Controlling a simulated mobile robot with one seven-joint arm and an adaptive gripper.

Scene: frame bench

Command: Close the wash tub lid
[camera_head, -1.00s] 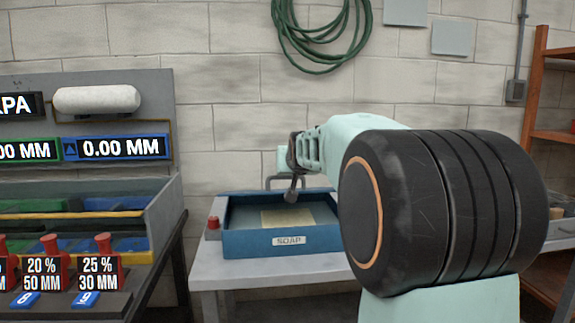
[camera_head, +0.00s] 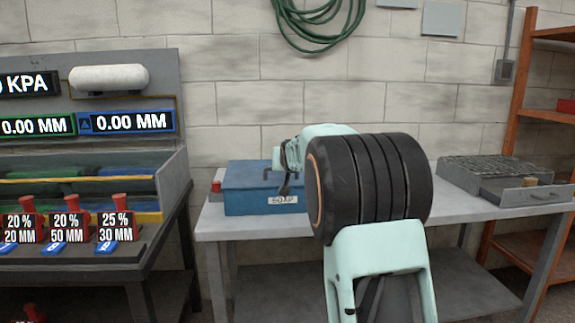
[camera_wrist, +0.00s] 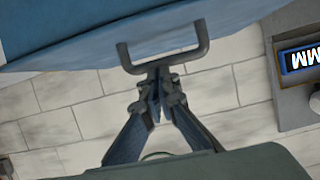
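The wash tub (camera_head: 245,202) is a blue box with a SOAP label on its front, standing on the grey table left of my arm. Its blue lid (camera_head: 240,174) covers the top in the head view; my arm hides its right part, and I cannot tell whether it is fully seated. The lid's dark U-shaped handle (camera_wrist: 127,57) shows in the wrist view below the blue lid panel. My gripper (camera_wrist: 163,78) has its fingertips together at the middle of the handle bar, apparently touching it. I see no clear grip around the bar.
The grey table (camera_head: 460,207) has free room right of my arm, up to a grey metal tray with a grid top (camera_head: 490,168). A bench with displays and red-knobbed controls (camera_head: 115,222) stands close on the left. An orange shelf (camera_head: 520,100) stands at the right.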

